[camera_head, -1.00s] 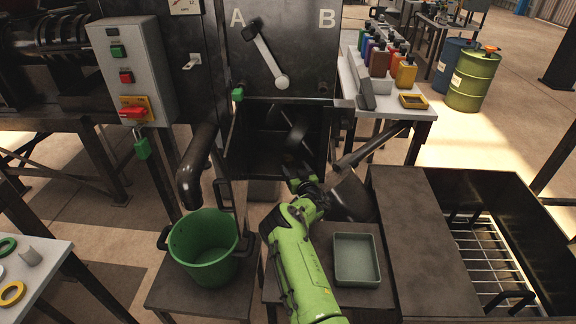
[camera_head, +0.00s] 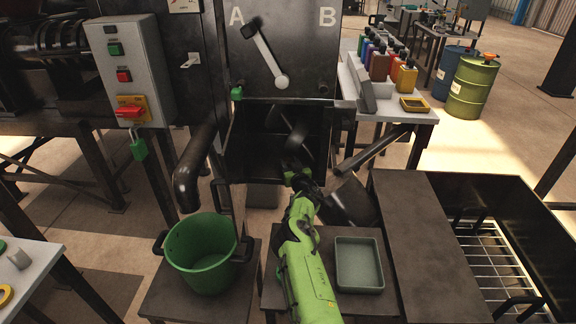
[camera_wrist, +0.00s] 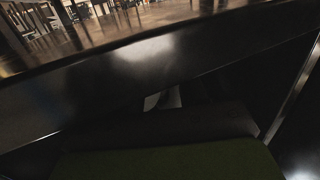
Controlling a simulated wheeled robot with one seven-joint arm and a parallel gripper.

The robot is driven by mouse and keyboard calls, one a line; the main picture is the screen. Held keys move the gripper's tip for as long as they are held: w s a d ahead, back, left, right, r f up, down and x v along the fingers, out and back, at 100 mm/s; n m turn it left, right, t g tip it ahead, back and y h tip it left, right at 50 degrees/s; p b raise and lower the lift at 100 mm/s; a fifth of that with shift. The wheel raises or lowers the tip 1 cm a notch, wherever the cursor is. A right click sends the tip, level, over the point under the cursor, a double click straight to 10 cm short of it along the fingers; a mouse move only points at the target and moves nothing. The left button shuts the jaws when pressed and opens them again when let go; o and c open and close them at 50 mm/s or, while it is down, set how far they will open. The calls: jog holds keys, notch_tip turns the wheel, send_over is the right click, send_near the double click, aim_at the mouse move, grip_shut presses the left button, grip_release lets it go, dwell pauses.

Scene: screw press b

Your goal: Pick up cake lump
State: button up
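I cannot make out the cake lump for sure in either view. In the head view, my gripper (camera_head: 298,168) reaches into the dark open bay (camera_head: 255,150) under the panel marked A and B. It is dark against a dark background, and I cannot tell whether its fingers are open or shut. A curved dark metal part (camera_head: 293,128) hangs just above it. The wrist view is mostly dark. A small pale grey shape (camera_wrist: 165,98) shows near its middle, and I cannot tell what it is.
A green pot (camera_head: 202,262) stands on a stand at left, under a dark pipe (camera_head: 187,185). A grey-green tray (camera_head: 359,265) lies right of my arm. A dark sloping chute (camera_head: 352,200) sits close right of my gripper. A trough with a wire rack (camera_head: 485,265) is farther right.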

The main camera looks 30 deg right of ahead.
aim_at(289, 163)
jog(key=c, duration=0.4)
notch_tip(289, 163, up, 18)
jog(key=p, duration=0.5)
jog(key=o, duration=0.5)
jog(key=shift+c, duration=0.2)
jog(key=c, duration=0.5)
jog(key=shift+o, duration=0.2)
